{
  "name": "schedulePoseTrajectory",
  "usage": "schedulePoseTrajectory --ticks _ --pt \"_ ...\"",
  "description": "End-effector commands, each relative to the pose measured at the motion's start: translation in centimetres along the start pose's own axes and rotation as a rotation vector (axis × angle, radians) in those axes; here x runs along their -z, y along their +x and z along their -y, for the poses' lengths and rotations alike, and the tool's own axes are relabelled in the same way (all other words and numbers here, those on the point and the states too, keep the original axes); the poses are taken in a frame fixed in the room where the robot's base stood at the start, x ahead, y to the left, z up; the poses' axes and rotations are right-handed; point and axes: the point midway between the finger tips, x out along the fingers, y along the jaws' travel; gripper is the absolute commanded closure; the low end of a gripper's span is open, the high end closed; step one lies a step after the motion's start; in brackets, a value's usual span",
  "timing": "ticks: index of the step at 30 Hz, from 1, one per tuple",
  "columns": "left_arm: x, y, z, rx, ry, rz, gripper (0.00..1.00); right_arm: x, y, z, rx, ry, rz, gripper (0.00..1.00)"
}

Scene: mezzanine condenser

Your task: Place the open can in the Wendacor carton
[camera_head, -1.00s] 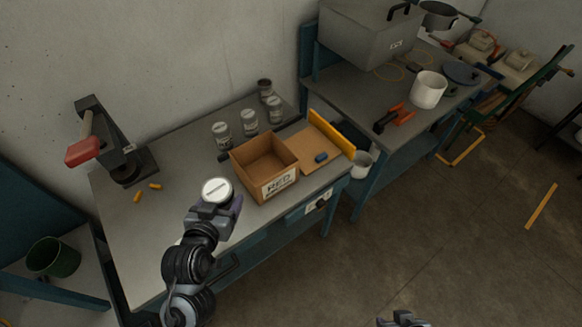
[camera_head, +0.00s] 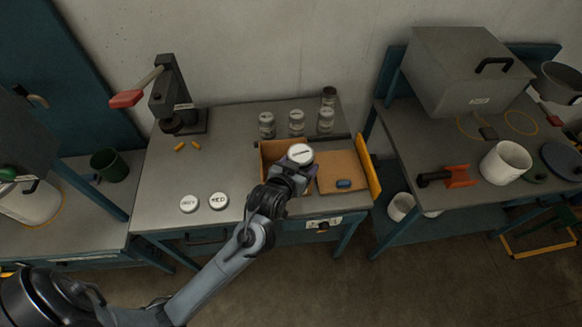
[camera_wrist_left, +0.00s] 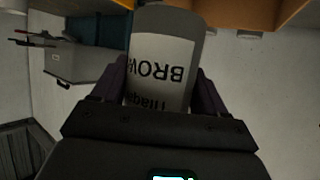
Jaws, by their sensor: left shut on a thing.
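My left gripper (camera_head: 296,164) is shut on a can (camera_head: 300,154) with a pale round top and a label with "BROW" visible. The can also shows between the fingers in the left wrist view (camera_wrist_left: 163,60). In the head view it overlaps an open brown carton (camera_head: 272,152); I cannot tell whether it is over or inside it. My gripper hides much of the carton, and no Wendacor name is readable. Behind it stand several labelled cans, including one at the middle (camera_head: 297,122). My right gripper is out of view.
Two white discs, "GREY" (camera_head: 188,204) and "RED" (camera_head: 218,201), lie near the bench's front edge. A tan board (camera_head: 340,168) with a blue item and a yellow edge strip (camera_head: 368,165) are right of the carton. A red-handled press (camera_head: 168,98) stands back left.

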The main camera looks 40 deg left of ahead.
Motion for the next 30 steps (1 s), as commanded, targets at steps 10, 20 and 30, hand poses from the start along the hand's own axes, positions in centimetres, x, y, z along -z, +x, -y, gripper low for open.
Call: schedulePoseTrajectory --ticks 10,20,30 --pt "-1.6 5.4 5.2 0.008 -0.002 -0.002 0.78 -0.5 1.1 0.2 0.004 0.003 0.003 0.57" --pt "-2.7 8.8 8.4 0.004 -0.002 -0.003 0.78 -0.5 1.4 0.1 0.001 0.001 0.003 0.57" --pt "-4.6 9.9 8.6 0.004 -0.003 0.001 0.78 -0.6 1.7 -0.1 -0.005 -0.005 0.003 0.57"
